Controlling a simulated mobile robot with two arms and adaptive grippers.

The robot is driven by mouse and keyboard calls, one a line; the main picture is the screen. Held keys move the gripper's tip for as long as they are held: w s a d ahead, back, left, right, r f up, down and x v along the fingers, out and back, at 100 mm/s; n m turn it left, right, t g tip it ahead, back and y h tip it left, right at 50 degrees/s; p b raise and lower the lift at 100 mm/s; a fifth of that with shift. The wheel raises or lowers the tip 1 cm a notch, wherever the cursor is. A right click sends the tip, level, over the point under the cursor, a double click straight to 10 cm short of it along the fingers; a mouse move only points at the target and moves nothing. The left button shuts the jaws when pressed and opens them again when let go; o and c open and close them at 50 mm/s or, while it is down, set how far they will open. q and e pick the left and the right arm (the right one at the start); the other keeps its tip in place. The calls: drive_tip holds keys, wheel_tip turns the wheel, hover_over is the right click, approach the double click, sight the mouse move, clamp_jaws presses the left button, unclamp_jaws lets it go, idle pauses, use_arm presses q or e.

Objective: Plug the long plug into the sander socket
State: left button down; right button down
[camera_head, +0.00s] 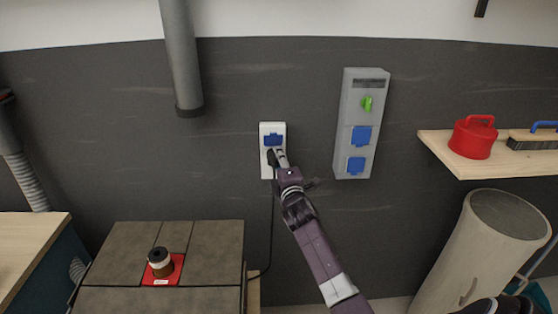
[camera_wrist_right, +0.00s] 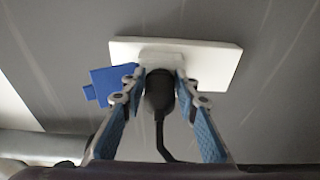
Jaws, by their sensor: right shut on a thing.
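A white wall socket plate (camera_head: 266,172) with a blue cover (camera_head: 274,139) is on the dark wall. It also shows in the right wrist view as a white plate (camera_wrist_right: 215,63) with a blue flap (camera_wrist_right: 106,84) to the left. My right gripper (camera_head: 276,157) is at its lower half, shut on a black plug (camera_wrist_right: 158,92). The plug's front end meets the white socket in the wrist view; how deep it sits is hidden. A black cable (camera_head: 271,225) hangs from the plug toward the sander (camera_head: 212,250). My left gripper is not in view.
A grey panel (camera_head: 352,105) with blue covers and a green piece is on the wall to the right. A grey pipe (camera_head: 181,60) hangs upper left. A shelf (camera_head: 478,166) holds a red canister (camera_head: 473,138). A pale cylinder (camera_head: 470,255) stands lower right.

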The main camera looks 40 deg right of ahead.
drive_tip(key=shift+w+d+r, duration=0.3)
drive_tip(key=shift+r, duration=0.1)
idle(0.8)
drive_tip(key=c, duration=1.6)
unclamp_jaws()
drive_tip(key=shift+o, duration=0.8)
drive_tip(key=shift+w+f, duration=0.15)
drive_tip(key=shift+f, duration=0.15)
drive_tip(key=v, duration=1.2)
